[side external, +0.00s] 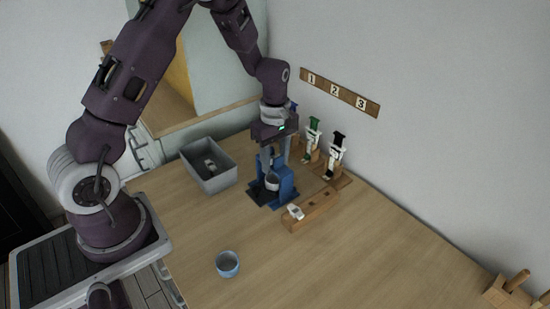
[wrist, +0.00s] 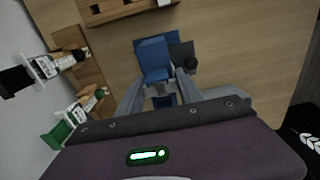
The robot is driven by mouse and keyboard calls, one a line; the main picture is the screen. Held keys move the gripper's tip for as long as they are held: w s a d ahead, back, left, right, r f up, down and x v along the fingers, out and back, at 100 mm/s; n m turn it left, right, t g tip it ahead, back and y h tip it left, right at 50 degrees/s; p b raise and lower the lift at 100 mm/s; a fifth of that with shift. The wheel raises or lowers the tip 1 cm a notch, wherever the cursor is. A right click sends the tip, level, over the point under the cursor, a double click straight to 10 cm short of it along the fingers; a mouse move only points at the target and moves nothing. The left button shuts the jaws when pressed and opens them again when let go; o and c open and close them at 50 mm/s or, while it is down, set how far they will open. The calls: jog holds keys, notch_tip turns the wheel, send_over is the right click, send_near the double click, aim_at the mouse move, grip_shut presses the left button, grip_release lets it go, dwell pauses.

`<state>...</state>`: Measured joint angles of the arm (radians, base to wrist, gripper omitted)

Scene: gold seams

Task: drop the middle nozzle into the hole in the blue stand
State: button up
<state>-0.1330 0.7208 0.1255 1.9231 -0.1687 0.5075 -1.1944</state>
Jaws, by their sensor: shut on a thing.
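The blue stand (side external: 287,188) is on the table, with a pale cup-like part (side external: 272,183) at its front in the side view. It also shows in the wrist view (wrist: 153,57), just beyond my fingers. My gripper (side external: 274,157) points down directly over the stand, its fingers close to the stand's upper part. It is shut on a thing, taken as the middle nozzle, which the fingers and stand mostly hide. The wooden nozzle block (side external: 317,209) stands right of the stand, with a white nozzle (side external: 295,211) at its left end. Its other places look empty. The stand's hole is hidden.
A grey bin (side external: 225,180) with a small pale object inside is left of the stand. A blue cup (side external: 228,263) stands nearer the front. Green (side external: 314,124) and black-handled (side external: 338,140) tools stand in wooden holders by the wall.

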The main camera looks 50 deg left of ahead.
jog(key=o, duration=1.4)
jog(key=shift+r, duration=0.1)
jog(key=shift+r, duration=2.45)
notch_tip(320, 180, up, 7)
jog(key=shift+r, duration=0.1)
